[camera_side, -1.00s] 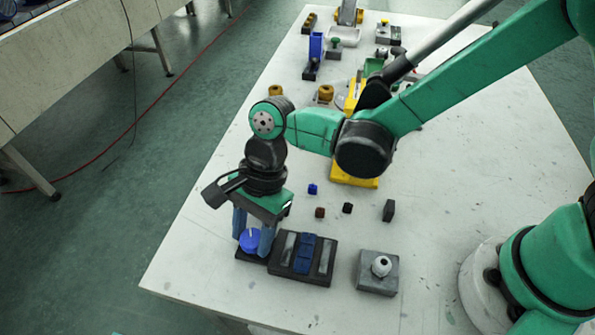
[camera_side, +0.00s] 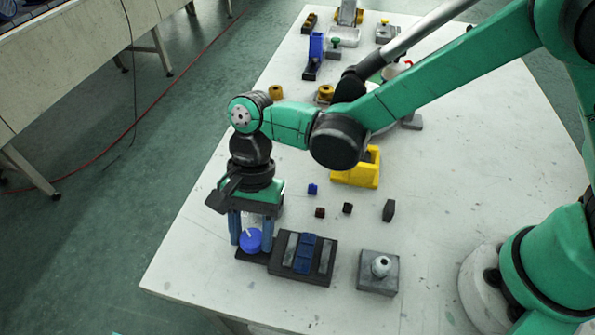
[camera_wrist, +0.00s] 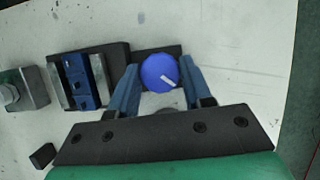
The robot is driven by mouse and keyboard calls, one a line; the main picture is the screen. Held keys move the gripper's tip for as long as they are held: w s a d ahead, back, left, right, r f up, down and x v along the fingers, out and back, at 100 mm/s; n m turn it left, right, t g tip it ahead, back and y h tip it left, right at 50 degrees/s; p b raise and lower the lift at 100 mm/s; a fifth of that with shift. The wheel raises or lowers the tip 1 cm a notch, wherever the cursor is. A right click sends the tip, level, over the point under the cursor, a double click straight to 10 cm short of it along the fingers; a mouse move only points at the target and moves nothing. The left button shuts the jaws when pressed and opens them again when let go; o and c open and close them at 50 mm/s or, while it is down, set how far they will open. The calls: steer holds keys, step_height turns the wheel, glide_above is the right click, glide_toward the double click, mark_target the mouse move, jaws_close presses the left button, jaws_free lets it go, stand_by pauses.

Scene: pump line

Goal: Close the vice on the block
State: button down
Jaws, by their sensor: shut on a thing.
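The vice (camera_side: 275,265) is a dark base with two grey jaws and a blue block (camera_side: 306,252) between them. The block also shows in the wrist view (camera_wrist: 80,82). A thin gap shows between the block and the jaw far from the knob; the near jaw (camera_wrist: 98,75) looks close to or against it, contact unclear. The round blue knob (camera_side: 251,241) with a white mark stands on a dark plate at the vice's left end. My gripper (camera_wrist: 160,78) points down, shut on the knob (camera_wrist: 158,71), one blue finger on each side.
Small blue (camera_side: 313,189), brown (camera_side: 320,212) and black (camera_side: 348,207) cubes and a dark upright block (camera_side: 389,210) lie behind. A yellow holder (camera_side: 358,172) stands farther back.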

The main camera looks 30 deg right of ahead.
steer(key=c, duration=0.7)
jaws_free()
steer(key=shift+o, duration=0.2)
